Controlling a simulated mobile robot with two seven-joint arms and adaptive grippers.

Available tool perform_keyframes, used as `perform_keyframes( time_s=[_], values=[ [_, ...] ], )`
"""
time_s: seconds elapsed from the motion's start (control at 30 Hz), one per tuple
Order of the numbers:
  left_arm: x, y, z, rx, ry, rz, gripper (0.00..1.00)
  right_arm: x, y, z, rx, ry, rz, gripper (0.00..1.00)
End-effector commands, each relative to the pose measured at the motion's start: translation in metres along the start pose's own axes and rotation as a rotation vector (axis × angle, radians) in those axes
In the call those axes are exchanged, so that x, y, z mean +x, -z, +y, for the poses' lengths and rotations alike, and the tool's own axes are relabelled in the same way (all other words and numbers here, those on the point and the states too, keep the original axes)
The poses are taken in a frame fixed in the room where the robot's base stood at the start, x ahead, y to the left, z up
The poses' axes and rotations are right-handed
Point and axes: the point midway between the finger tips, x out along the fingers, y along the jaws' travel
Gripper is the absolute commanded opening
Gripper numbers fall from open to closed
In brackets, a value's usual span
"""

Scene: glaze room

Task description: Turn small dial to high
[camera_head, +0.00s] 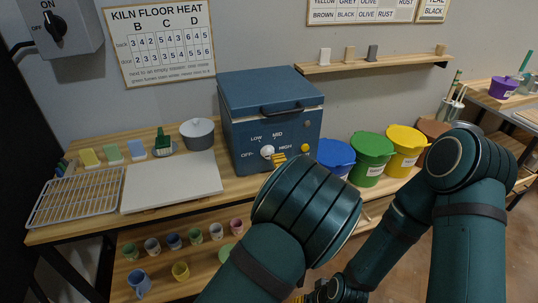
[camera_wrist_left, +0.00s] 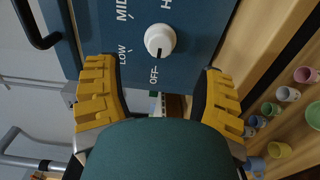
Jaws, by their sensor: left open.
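The small white dial (camera_head: 267,151) is on the front of the blue kiln (camera_head: 245,120), with OFF, LOW, MID and HIGH labels around it. In the left wrist view the dial (camera_wrist_left: 160,40) shows its dark pointer mark aimed down at OFF. My left gripper (camera_head: 279,160) is just in front of the kiln, mostly hidden behind my left arm. In the wrist view its yellow fingers (camera_wrist_left: 155,68) are spread wide, with the dial ahead between and beyond the tips; nothing is held. My right gripper (camera_head: 318,294) is low at the bottom edge, mostly cut off.
A grey wall box with a black ON/OFF knob (camera_head: 55,25) is at top left. A white board (camera_head: 172,185) and a wire rack (camera_head: 75,195) lie left of the kiln. Blue, green (camera_head: 372,155) and yellow tubs stand right. Several cups sit on the lower shelf.

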Motion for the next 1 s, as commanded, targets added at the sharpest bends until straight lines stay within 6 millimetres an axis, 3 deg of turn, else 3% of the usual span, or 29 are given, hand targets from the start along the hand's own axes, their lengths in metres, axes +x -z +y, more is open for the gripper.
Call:
perform_keyframes(
  time_s=[0.2, 0.4, 0.87, 1.0],
  values=[
    [0.043, 0.0, -0.001, 0.002, -0.001, 0.001, 0.69, 0.003, 0.001, 0.001, 0.0, 0.0, 0.002, 0.47],
    [0.068, 0.0, -0.001, 0.002, 0.0, 0.0, 0.69, 0.005, 0.001, 0.002, 0.0, 0.0, 0.003, 0.47],
    [0.078, 0.0, 0.0, 0.002, 0.001, -0.001, 0.71, 0.005, 0.001, 0.002, 0.0, 0.0, 0.004, 0.47],
    [0.078, 0.0, 0.0, 0.002, 0.001, -0.001, 0.21, 0.005, 0.001, 0.002, 0.0, 0.0, 0.004, 0.47]
  ],
)
